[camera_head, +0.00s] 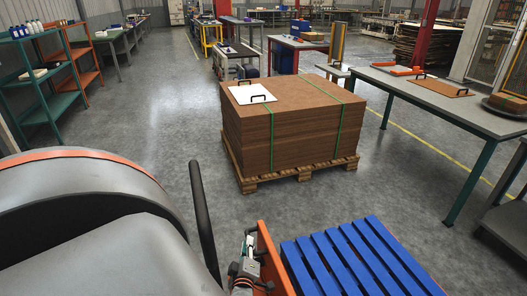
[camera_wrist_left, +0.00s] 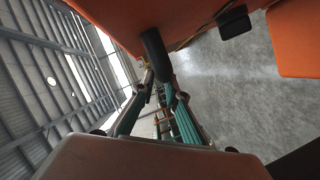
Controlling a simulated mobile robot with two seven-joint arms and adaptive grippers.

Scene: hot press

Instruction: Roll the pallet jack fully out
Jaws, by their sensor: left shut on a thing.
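The orange pallet jack (camera_head: 271,255) shows at the bottom of the head view, with its upright orange plate beside a blue slatted pallet (camera_head: 345,262). My left gripper (camera_head: 246,268) is at the left side of this plate. In the left wrist view, my left gripper (camera_wrist_left: 160,90) is shut on a black handle (camera_wrist_left: 153,52) of the jack, just below the orange body. Most of the jack, including its forks and wheels, is hidden or out of frame. My right gripper is not in view.
A wooden pallet (camera_head: 250,184) with a strapped stack of brown boards (camera_head: 300,125) stands ahead. A grey worktable (camera_head: 460,115) is at the right and a green shelf (camera_head: 40,80) at the left. Grey floor is clear between the shelf and the stack.

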